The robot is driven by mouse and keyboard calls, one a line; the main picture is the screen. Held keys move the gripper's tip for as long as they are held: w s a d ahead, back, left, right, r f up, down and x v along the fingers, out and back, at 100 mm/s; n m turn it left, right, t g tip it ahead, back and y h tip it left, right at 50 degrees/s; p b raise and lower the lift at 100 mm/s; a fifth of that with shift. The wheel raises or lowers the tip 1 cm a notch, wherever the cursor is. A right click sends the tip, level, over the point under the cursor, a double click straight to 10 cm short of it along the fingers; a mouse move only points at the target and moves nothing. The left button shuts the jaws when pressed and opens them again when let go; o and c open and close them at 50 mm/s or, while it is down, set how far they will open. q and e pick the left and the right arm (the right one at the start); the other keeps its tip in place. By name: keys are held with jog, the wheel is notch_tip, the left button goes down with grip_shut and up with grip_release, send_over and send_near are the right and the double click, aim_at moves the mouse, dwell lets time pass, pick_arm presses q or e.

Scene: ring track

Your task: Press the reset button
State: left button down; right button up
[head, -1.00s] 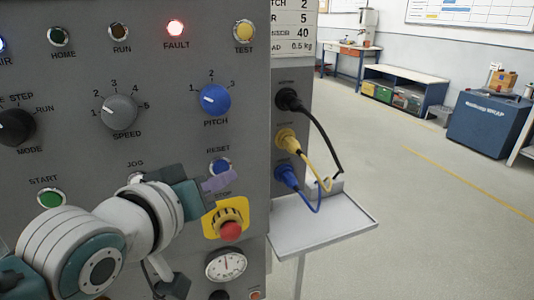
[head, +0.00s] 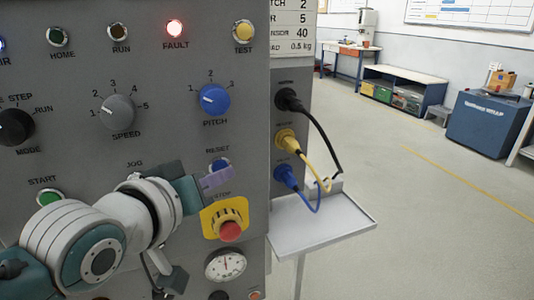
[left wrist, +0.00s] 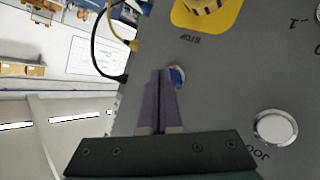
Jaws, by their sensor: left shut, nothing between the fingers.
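The blue reset button (head: 219,165) sits on the grey control panel (head: 160,60), under the label RESET and above the yellow-backed red stop button (head: 230,230). My left gripper (head: 216,180) is shut and empty, with its purple fingers just at the button's lower edge. In the left wrist view the closed fingertips (left wrist: 162,75) lie in front of the blue button (left wrist: 177,77) and partly hide it. I cannot tell whether they touch it. The red FAULT lamp (head: 175,28) is lit. My right gripper is not in view.
A silver jog button (left wrist: 274,128) shows beside the fingers in the left wrist view. Plugged cables (head: 320,150) hang at the panel's right side above a grey shelf (head: 320,225). Open floor lies to the right, with a blue cabinet (head: 488,125) farther off.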

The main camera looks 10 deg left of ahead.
pick_arm(q)
jog(key=shift+w+a, duration=0.25)
jog(key=shift+w, duration=0.1)
dwell(0.7)
dwell(0.4)
jog(key=shift+s+d+p, duration=0.5)
jog(key=shift+s, duration=0.2)
jog(key=s+d+p, duration=0.1)
jog(key=s+d, duration=0.1)
jog(key=s+p, duration=0.1)
jog(key=s, duration=0.1)
jog(key=shift+s+d+p, duration=0.1)
jog(key=shift+d+p, duration=0.2)
jog(key=shift+d, duration=0.1)
